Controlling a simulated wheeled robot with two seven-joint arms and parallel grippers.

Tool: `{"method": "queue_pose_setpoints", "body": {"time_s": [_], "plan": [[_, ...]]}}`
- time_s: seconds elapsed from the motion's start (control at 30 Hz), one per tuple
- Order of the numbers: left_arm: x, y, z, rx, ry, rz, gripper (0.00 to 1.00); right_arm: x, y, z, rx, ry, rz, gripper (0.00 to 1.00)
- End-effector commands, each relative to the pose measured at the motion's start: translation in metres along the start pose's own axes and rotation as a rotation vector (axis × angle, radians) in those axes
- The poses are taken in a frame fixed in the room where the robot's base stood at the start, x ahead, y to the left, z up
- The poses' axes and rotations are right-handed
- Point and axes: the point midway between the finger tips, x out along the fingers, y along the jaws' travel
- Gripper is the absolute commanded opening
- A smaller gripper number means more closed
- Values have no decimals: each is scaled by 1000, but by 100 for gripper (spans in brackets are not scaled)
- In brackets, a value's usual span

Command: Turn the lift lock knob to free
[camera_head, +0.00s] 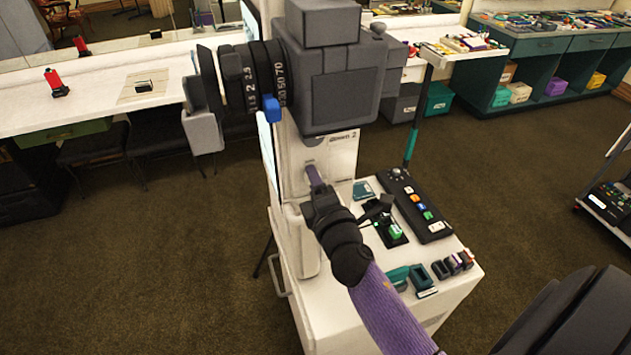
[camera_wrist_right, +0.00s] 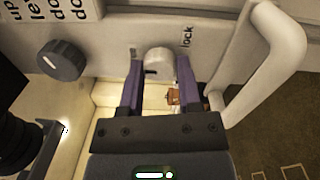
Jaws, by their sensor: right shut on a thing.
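The lift lock knob (camera_wrist_right: 160,62) is a pale round knob with a small dark mark, on a light panel in the right wrist view. The word "lock" is printed to its right; I see no "free" label. My right gripper (camera_head: 315,178) reaches the front of the pale camera pedestal (camera_head: 343,150) in the head view. In the right wrist view its purple fingers stand on either side of the knob, shut on it. In the head view the knob is hidden by the gripper. My left gripper is not in view.
A dark knob (camera_wrist_right: 62,60) sits left on the same panel, and a white handle (camera_wrist_right: 275,65) juts out at right. A big dark camera (camera_head: 335,85) tops the pedestal. A white cart top (camera_head: 378,250) holds a button box (camera_head: 415,205) and small parts beside my arm.

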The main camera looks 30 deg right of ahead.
Motion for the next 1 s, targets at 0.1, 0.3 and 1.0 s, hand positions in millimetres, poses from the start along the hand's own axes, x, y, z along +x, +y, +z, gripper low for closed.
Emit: {"method": "queue_pose_setpoints", "body": {"time_s": [0.1,0.3,1.0], "plan": [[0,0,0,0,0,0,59,0,0,0,-1,0,-1,58],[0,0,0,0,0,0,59,0,0,0,0,0,-1,79],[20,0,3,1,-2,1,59,-96,-3,0,2,0,-3,79]]}}
